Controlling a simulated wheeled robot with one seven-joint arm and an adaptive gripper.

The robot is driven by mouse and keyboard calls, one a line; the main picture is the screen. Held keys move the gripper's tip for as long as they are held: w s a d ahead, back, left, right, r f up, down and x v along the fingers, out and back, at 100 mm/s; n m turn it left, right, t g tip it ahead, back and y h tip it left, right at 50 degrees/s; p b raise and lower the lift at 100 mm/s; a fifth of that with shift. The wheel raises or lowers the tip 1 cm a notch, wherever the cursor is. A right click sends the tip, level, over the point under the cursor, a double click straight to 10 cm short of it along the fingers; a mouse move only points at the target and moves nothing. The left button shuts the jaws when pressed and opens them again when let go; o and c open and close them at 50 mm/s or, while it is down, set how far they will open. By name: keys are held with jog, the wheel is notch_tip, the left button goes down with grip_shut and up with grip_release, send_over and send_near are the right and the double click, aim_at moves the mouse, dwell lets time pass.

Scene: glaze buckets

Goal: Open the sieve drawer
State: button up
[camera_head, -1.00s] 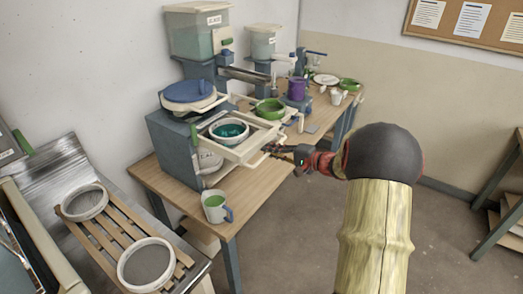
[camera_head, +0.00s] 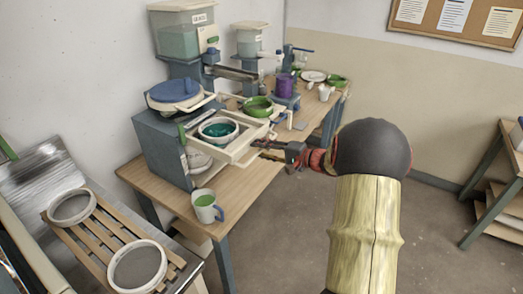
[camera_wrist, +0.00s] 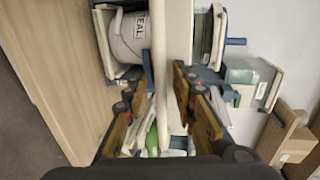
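The cream sieve drawer (camera_head: 236,151) stands out from the blue-grey cabinet (camera_head: 160,150) on the bench, its front facing my gripper. A white-rimmed sieve or bowl with teal inside (camera_head: 218,130) sits in it. My gripper (camera_head: 268,150) is at the drawer's front right, beside its handle. In the wrist view, the two yellow-and-black fingers (camera_wrist: 160,85) are spread apart. A narrow cream bar (camera_wrist: 160,50), seemingly the drawer's handle, passes between them. I cannot tell whether either finger touches it. A white bucket marked TEAL (camera_wrist: 130,35) shows beyond.
A white mug with green inside (camera_head: 206,207) stands near the bench's front edge. A green bowl (camera_head: 258,107) and a purple container (camera_head: 284,86) stand behind the drawer. A slatted rack (camera_head: 100,237) with two round sieves lies at left.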

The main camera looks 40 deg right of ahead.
jog(key=shift+s, duration=0.1)
jog(key=v, duration=1.1)
jog(key=shift+s+d, duration=0.15)
jog(key=shift+s, duration=0.25)
jog(key=shift+r, duration=0.1)
